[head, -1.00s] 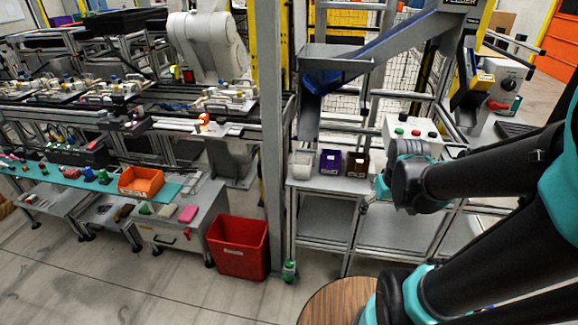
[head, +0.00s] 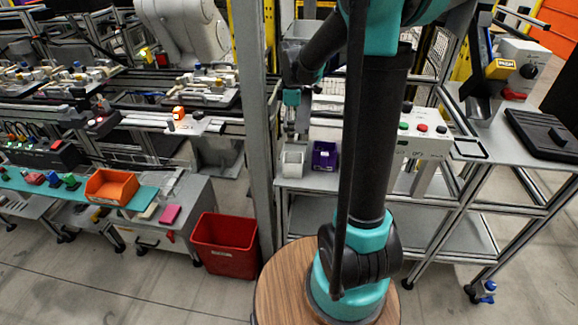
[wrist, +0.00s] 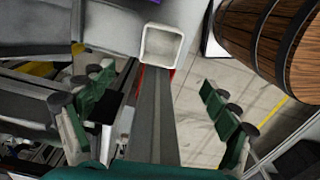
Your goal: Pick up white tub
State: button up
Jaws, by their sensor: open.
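The white tub (head: 292,161) is a small open box near the left end of the grey shelf top, just left of the purple tub. My gripper (head: 291,130) is above the white tub and apart from it, pointing down. In the wrist view the white tub (wrist: 161,46) shows its square opening at the top middle, beyond the fingers and not between them. There my gripper (wrist: 155,112) has its green-padded fingers spread wide, with nothing held.
The purple tub (head: 325,156) stands close to the right of the white tub. A grey post (head: 260,130) rises just left of the shelf. A red bin (head: 225,245) stands on the floor at lower left. A button box (head: 424,132) is further right.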

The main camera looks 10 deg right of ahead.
aim_at(293, 158)
notch_tip(293, 158, down, 14)
jog(key=shift+s+d+r, duration=0.1)
jog(key=shift+d+r, duration=0.05)
dwell(0.5)
jog(key=c, duration=1.3)
jog(key=shift+o, duration=0.2)
jog(key=shift+r, duration=0.1)
